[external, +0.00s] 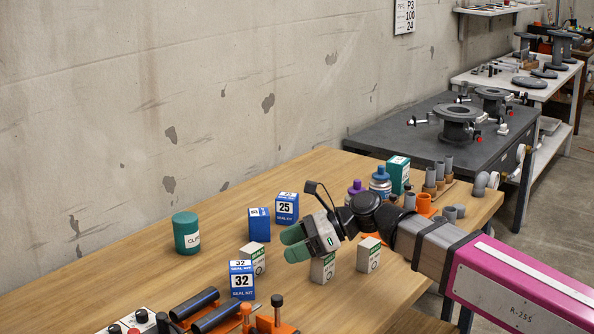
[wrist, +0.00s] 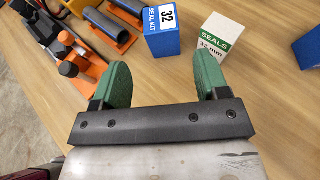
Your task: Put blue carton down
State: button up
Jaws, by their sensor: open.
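Three blue cartons stand upright on the wooden table. The one marked 32 (external: 242,281) is at the front; it also shows in the wrist view (wrist: 163,40), beyond my fingertips. Another blue carton (external: 259,226) stands farther back, and the one marked 25 (external: 287,209) is beside it. My gripper (external: 294,244) is above the table, to the right of the 32 carton. In the wrist view my gripper (wrist: 163,72) has its green fingers wide apart with nothing between them. Which blue carton the task means, I cannot tell.
White-and-green seal cartons (external: 368,255) stand close around my gripper; one (wrist: 222,42) is just beyond the right finger in the wrist view. A green canister (external: 186,233) stands at the left. Orange holders with dark pipes (external: 216,316) are in front. Table left of the canister is bare.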

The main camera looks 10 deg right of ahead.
aim_at(241, 272)
jog(key=shift+w+a+f, duration=0.1)
jog(key=shift+a+f, duration=0.25)
jog(key=shift+f, duration=0.2)
jog(key=shift+w+a+f, duration=0.1)
jog(key=shift+a+f, duration=0.2)
jog(key=shift+f, duration=0.25)
jog(key=x, duration=1)
jog(key=shift+s+a+f, duration=0.1)
jog(key=shift+s+a, duration=0.1)
jog(key=shift+a, duration=0.2)
jog(key=shift+c, duration=0.3)
jog(key=c, duration=0.7)
